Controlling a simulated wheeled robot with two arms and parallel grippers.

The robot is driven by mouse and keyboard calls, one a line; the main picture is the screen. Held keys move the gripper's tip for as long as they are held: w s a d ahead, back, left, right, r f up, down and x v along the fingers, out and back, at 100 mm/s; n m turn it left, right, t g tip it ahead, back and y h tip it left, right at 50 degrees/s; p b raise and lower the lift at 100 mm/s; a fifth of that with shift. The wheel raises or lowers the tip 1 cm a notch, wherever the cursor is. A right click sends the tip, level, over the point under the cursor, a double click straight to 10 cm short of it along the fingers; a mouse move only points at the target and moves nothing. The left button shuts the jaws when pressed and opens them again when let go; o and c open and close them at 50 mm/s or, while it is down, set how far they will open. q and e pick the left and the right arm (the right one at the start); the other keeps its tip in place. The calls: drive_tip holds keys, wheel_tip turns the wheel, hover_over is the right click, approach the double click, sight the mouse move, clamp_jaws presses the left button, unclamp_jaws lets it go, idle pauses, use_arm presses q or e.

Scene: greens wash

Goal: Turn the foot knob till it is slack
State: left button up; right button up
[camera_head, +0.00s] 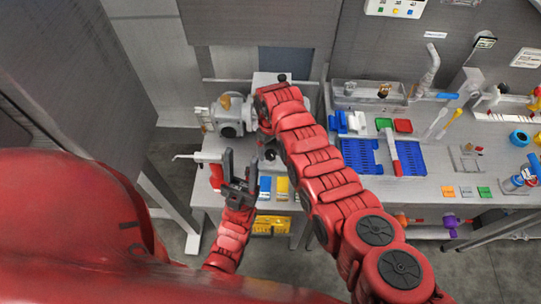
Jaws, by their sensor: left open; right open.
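A grey machine (232,118) with a brass-coloured fitting on top stands at the back left of the bench. I cannot make out for certain which part is the foot knob; the machine's right side is partly hidden by my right arm. My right gripper (266,148) is mostly hidden beside that arm, close to the right of the machine; its dark fingers are small in view and hold nothing that I can see. My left gripper (239,172) is open and empty, its fingers pointing up, in front of the machine near the bench's front edge.
Blue trays (410,158) and small coloured blocks lie on the bench (433,188) to the right. Blue and yellow packs (282,187) lie near the front edge. A yellow bin (272,224) is below. An orange knob (402,219) and a purple knob (450,221) stick out under the edge.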

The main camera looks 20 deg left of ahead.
drive_tip(key=shift+f, duration=0.65)
clamp_jaws()
drive_tip(key=shift+f+m+b, duration=0.1)
drive_tip(key=shift+m+b, duration=0.2)
drive_tip(key=shift+b, duration=0.35)
drive_tip(key=shift+f+m+b, duration=0.2)
drive_tip(key=shift+m+b, duration=1.1)
drive_tip(key=shift+b, duration=0.05)
drive_tip(key=shift+r, duration=0.35)
